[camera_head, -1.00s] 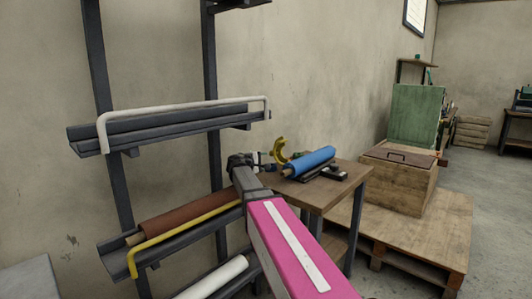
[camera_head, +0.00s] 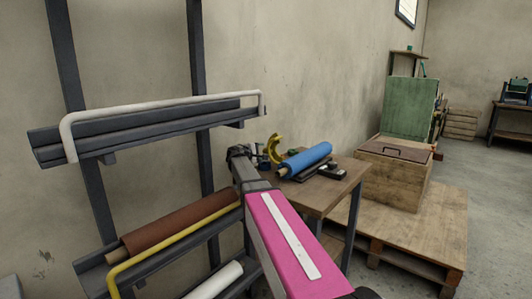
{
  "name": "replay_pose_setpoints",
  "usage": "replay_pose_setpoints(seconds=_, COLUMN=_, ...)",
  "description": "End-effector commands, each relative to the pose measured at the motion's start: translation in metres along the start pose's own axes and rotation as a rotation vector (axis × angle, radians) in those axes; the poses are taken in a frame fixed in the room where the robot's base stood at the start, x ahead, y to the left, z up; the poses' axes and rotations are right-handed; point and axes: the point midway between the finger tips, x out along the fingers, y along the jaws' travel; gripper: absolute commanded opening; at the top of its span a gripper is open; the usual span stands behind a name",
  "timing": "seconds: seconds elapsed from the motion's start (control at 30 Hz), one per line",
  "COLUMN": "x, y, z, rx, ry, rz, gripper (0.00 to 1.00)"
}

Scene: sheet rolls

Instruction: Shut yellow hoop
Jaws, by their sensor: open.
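A long yellow bar with a bent-down end (camera_head: 175,240) runs along the front of the lower rack tray, in front of a brown roll (camera_head: 180,222). Its right end is near my arm. A yellow C-shaped piece (camera_head: 275,148) stands on the small wooden table, beside the left end of a blue roll (camera_head: 307,158); its gap faces right. My gripper (camera_head: 259,160) is open, beyond the end of my pink arm. It appears just left of the C-shaped piece in the picture; the depth between them is unclear, and my wrist partly hides the fingers.
The dark rack has an upper tray with a white hoop bar (camera_head: 165,110) and a white roll (camera_head: 215,280) low down. The wooden table (camera_head: 325,190) also holds a small dark device (camera_head: 332,172). A crate (camera_head: 393,178) stands on a pallet (camera_head: 420,225). Free floor lies far right.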

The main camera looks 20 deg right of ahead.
Motion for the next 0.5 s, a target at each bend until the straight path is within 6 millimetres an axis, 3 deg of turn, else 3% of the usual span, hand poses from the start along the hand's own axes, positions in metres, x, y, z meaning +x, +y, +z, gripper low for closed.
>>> replay_pose_setpoints(seconds=0.2, x=0.033, y=0.0, z=-0.001, rx=0.0, ry=-0.001, rz=0.0, gripper=0.61)
replay_pose_setpoints(seconds=0.5, x=0.045, y=0.0, z=0.0, rx=0.0, ry=0.0, rz=0.0, gripper=0.61)
